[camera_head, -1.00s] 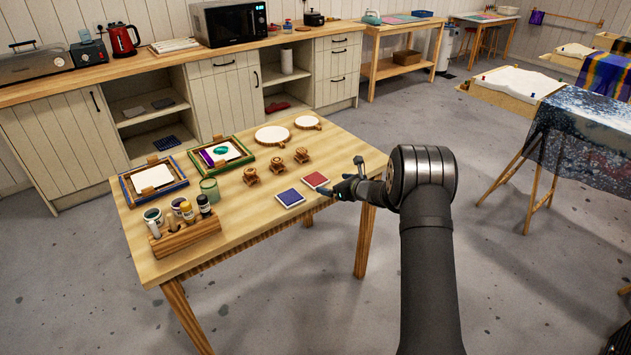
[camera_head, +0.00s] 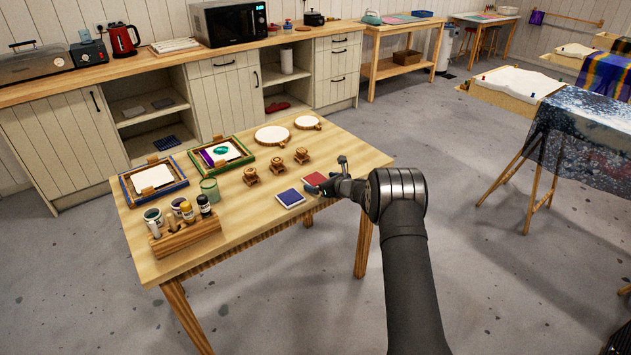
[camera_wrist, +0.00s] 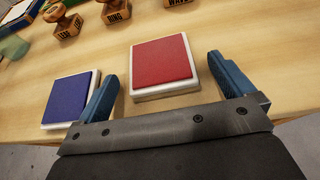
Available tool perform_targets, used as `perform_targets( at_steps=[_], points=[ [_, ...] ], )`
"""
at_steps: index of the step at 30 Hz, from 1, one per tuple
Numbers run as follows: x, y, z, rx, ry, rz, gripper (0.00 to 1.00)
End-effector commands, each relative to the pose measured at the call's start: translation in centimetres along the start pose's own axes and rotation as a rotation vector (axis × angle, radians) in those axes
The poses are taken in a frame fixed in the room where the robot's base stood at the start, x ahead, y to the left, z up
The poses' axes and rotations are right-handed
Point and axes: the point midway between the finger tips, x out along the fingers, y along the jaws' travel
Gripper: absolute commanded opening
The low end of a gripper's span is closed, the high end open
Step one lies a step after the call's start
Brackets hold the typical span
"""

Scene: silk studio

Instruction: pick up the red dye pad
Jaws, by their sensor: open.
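The red dye pad (camera_wrist: 162,62) lies flat on the table, a red square on a white base. In the head view the red pad (camera_head: 315,178) is near the table's front edge, partly covered by my gripper (camera_head: 311,190). In the wrist view my gripper (camera_wrist: 158,88) is open and empty. Its blue fingers point toward the red pad, one to each side of the pad's near part, with gaps between. Whether the fingertips are level with the pad is hard to tell.
A blue dye pad (camera_wrist: 70,98) lies just left of the red one, close to my left finger; it also shows in the head view (camera_head: 290,198). Several wooden stamps (camera_head: 277,166) stand behind. The table (camera_head: 350,150) is clear to the right.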

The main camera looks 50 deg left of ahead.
Motion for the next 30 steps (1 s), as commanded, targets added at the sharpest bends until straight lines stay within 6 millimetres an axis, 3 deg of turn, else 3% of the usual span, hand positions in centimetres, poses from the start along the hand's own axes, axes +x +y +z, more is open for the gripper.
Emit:
perform_targets(
  at_steps=[1,6,9,17,23,28,30],
  points=[
    [0.0,0.0,0.0,0.0,0.0,0.0,0.96],
    [0.0,0.0,0.0,0.0,0.0,0.0,0.63],
    [0.0,0.0,0.0,0.0,0.0,0.0,0.48],
    [-0.1,0.0,0.2,0.0,-0.001,0.0,0.48],
    [-0.6,0.0,1.6,-0.002,-0.003,0.0,0.48],
    [-2.0,-0.2,4.2,-0.002,-0.004,-0.001,0.48],
    [-3.9,-1.1,4.3,0.001,-0.003,-0.003,0.48]
  ],
)
